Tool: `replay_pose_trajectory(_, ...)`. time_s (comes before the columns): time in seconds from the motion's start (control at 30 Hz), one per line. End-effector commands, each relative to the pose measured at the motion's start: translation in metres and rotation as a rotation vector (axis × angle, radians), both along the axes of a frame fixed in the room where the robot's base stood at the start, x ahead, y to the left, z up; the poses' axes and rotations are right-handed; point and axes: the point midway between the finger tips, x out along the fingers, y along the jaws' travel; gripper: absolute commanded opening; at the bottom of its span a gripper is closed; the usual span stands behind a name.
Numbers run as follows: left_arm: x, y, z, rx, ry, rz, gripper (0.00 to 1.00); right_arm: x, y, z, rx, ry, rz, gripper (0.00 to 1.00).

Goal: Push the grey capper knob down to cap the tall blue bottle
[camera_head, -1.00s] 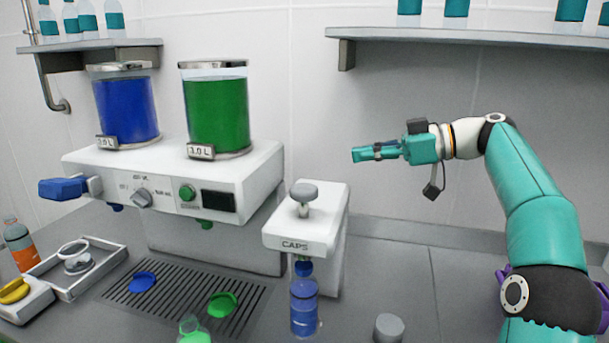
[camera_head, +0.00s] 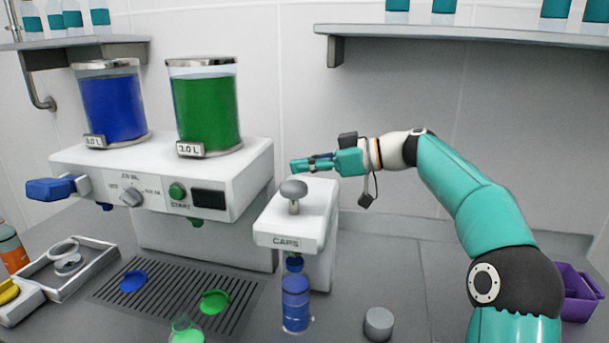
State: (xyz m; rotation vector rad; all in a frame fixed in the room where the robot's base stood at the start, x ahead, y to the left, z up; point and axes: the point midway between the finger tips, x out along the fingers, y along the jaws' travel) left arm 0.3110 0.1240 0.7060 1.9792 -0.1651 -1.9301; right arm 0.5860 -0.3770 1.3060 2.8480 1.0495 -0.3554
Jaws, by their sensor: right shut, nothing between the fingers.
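The grey capper knob (camera_head: 293,190) stands raised on its short stem on top of the white capper (camera_head: 286,238), marked CAPS. The tall blue bottle (camera_head: 296,305) stands upright under the capper's front, with a blue piece (camera_head: 294,264) at its top below the capper head. My right gripper (camera_head: 294,165) is shut and empty. It points left and shows just above and behind the knob in the picture, apart from it as far as I can tell. My left gripper is not in view.
The dispenser (camera_head: 150,180) with blue and green tanks stands left of the capper. A drip grate (camera_head: 170,315) with blue and green caps lies in front. A grey cylinder (camera_head: 379,323) stands right of the bottle, and a purple bin (camera_head: 580,293) at the far right.

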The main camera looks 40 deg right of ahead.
Motion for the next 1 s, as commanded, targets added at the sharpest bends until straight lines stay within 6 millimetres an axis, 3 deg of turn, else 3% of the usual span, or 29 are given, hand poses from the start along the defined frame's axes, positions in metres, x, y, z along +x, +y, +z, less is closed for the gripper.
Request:
replay_pose_trajectory(0.23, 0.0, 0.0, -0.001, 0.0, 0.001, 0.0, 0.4, 0.0, 0.0, -0.023, 0.001, 0.001, 0.001, 0.0)
replay_pose_trajectory(0.67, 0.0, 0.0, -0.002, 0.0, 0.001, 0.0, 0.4, 0.0, 0.001, -0.026, 0.001, 0.0, 0.002, 0.0)
replay_pose_trajectory(0.77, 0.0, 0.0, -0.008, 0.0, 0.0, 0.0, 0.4, 0.0, 0.001, -0.032, 0.001, 0.0, 0.002, 0.0)
replay_pose_trajectory(1.0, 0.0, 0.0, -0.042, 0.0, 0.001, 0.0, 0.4, 0.0, 0.001, -0.063, 0.0, 0.0, 0.002, 0.0)
